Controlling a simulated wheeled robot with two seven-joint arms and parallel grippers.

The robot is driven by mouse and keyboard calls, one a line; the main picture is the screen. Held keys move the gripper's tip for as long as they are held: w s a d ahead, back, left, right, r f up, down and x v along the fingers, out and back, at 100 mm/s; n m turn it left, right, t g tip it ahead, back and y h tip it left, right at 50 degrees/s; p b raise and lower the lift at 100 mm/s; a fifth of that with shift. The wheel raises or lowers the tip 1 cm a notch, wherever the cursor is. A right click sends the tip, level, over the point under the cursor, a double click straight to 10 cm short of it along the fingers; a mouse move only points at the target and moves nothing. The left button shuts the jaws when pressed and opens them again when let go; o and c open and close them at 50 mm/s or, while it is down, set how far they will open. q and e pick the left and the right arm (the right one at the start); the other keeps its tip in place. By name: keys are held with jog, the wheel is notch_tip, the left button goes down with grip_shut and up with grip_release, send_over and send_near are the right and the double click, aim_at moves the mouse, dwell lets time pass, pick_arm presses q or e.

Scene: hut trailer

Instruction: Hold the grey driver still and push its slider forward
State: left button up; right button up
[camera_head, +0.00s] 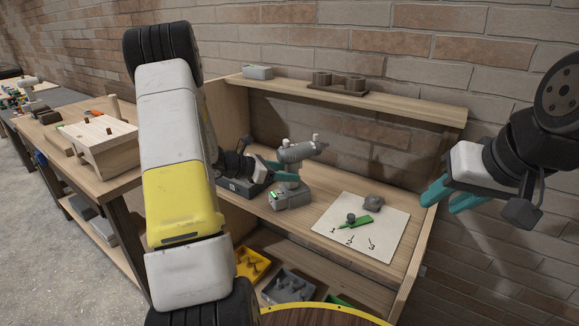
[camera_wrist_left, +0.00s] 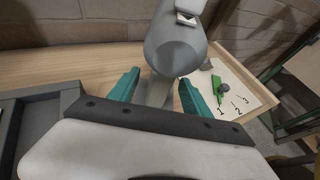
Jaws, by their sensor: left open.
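The grey driver (camera_head: 300,152) stands upright on the workbench shelf, its barrel on top and its handle running down to a grey base (camera_head: 291,197) with a green light. A small pale knob (camera_head: 316,138) sits on top of the barrel; I cannot tell for sure that it is the slider. My left gripper (camera_head: 281,171) is open at the handle. In the left wrist view its teal fingers (camera_wrist_left: 158,79) stand on either side of the handle (camera_wrist_left: 154,93), with gaps visible. My right gripper (camera_head: 441,204) is open and empty, in the air at the right, well away from the driver.
A white sheet (camera_head: 384,241) marked 1, 2, 3 lies right of the driver with a green piece (camera_head: 355,228) and grey parts on it. An upper shelf (camera_head: 420,108) overhangs behind. A dark tray (camera_head: 243,187) is left of the driver; yellow (camera_head: 251,265) and grey bins sit below.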

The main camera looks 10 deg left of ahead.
pick_arm(q)
jog(key=shift+w+d+f, duration=0.25)
jog(key=shift+w+d, duration=0.15)
jog(key=shift+d, duration=0.1)
grip_shut()
dwell(1.1)
